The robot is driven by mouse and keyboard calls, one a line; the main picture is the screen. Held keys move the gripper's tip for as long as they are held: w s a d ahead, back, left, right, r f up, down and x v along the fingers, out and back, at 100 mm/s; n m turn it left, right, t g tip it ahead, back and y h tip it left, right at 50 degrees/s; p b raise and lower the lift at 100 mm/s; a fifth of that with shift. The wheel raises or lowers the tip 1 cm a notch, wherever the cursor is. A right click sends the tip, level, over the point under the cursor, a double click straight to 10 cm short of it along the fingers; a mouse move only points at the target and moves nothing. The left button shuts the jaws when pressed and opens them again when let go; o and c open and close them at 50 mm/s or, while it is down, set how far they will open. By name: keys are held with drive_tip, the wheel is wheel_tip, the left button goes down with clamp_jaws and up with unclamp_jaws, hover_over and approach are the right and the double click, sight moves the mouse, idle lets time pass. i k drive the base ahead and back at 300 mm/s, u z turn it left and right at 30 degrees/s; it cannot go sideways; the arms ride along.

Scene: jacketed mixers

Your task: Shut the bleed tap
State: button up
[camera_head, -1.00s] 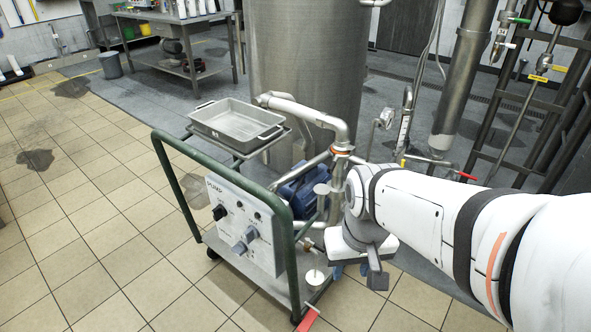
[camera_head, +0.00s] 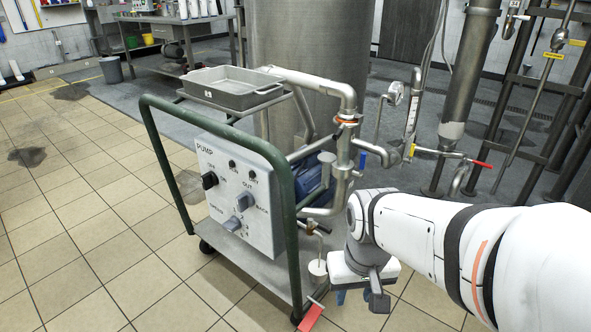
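Nothing in view is labelled as the bleed tap. A small fitting (camera_head: 311,226) hangs under the pump pipework, above a round whitish disc or cup (camera_head: 317,268); my arm lies close to its right. A blue lever (camera_head: 362,159) shows on the pipe joint right of the pump's upright pipe. A red lever (camera_head: 481,163) sits on a pipe farther right. My gripper (camera_head: 362,298) points down at the right of the pump trolley, apart from these levers in the picture. Its fingers are mostly hidden below its white body, so their opening does not show.
The pump trolley (camera_head: 281,190) has a green tube frame and a panel with knobs. A grey tray (camera_head: 228,92) sits on top. A red pedal-like piece (camera_head: 312,316) sticks out at its front corner. A large steel vessel (camera_head: 305,50) stands behind. Tiled floor (camera_head: 85,230) is clear at left.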

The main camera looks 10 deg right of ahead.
sight(312, 223)
drive_tip(key=u, duration=0.05)
drive_tip(key=k, duration=0.5)
drive_tip(key=z, duration=0.95)
drive_tip(key=i, duration=0.7)
drive_tip(key=u, duration=0.15)
